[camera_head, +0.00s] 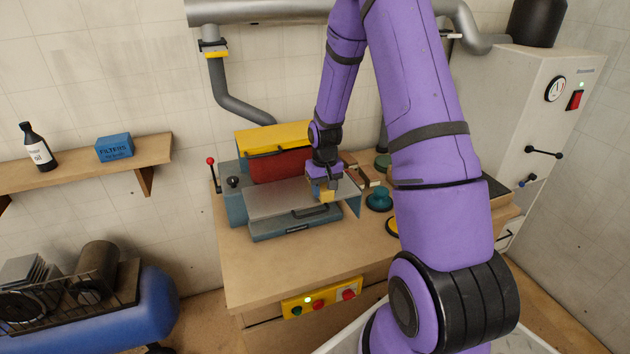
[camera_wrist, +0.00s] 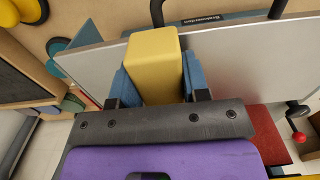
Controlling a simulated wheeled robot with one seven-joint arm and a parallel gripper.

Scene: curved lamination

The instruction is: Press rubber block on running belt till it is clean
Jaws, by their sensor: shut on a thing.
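The rubber block is a yellow block (camera_wrist: 154,62), held between the two blue fingers of my gripper (camera_wrist: 157,82) in the wrist view. In the head view, my gripper (camera_head: 325,192) points down with the block (camera_head: 327,196) below it, over the right part of the machine's grey table. The reddish belt (camera_head: 280,166) stands upright behind that table, under a yellow cover. Part of a red surface (camera_wrist: 262,135) also shows in the wrist view. The block appears apart from the belt. Its far faces are hidden, and I cannot tell whether the belt is running.
The machine's grey table (camera_head: 290,202) has a black handle at its front. A red-knobbed lever (camera_head: 211,163) is at its left. Wooden blocks and green round items (camera_head: 379,200) lie to the right. A yellow button panel (camera_head: 321,298) is on the bench front. The bench's front left is clear.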

